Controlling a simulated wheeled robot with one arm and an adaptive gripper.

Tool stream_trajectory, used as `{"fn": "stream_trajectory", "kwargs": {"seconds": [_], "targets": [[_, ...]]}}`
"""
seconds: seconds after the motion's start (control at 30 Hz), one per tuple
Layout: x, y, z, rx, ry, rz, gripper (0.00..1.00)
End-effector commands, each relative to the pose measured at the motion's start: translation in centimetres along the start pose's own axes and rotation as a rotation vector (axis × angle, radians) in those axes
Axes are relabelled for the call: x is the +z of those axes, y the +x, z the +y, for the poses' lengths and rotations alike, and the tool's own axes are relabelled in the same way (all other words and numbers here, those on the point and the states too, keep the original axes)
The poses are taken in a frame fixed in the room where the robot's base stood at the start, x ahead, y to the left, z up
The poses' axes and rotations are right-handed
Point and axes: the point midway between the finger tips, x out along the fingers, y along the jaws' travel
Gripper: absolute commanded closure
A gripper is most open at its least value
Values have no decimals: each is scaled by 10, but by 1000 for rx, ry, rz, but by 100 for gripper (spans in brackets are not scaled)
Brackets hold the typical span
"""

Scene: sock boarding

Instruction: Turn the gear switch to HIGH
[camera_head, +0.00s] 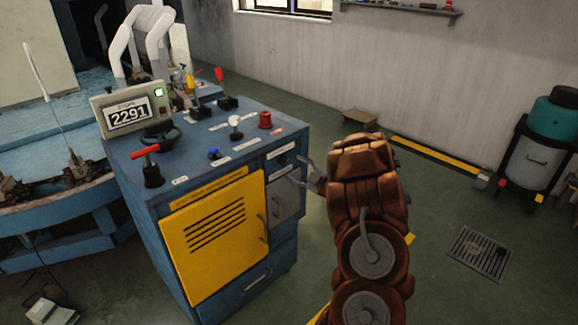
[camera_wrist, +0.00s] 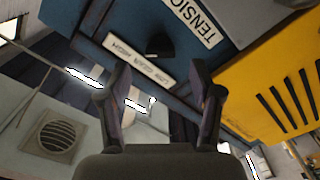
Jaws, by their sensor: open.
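The gear switch is a small black knob (camera_wrist: 160,44) in the wrist view, beside a pale label (camera_wrist: 139,60) reading "LOW GEAR HIGH". Which end the knob points to cannot be told. In the head view the switch is a small dark spot (camera_head: 283,160) on the upper right front panel of the blue cabinet (camera_head: 230,245). My gripper (camera_head: 303,173) is open at that panel, its fingers spread one above the other. In the wrist view my gripper (camera_wrist: 162,80) has its two fingers on either side of the knob, apart from it, with nothing between them.
A yellow door (camera_head: 215,240) with a handle is left of the panel. Open floor lies right of my arm.

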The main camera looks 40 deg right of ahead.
Motion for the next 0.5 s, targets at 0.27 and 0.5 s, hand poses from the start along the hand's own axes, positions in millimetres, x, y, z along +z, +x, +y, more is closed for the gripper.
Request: {"fn": "stream_trajectory", "kwargs": {"seconds": [0.27,0.5], "targets": [[2,-50,0,0,2,-4,35],[1,-71,0,1,1,-1,35]]}}
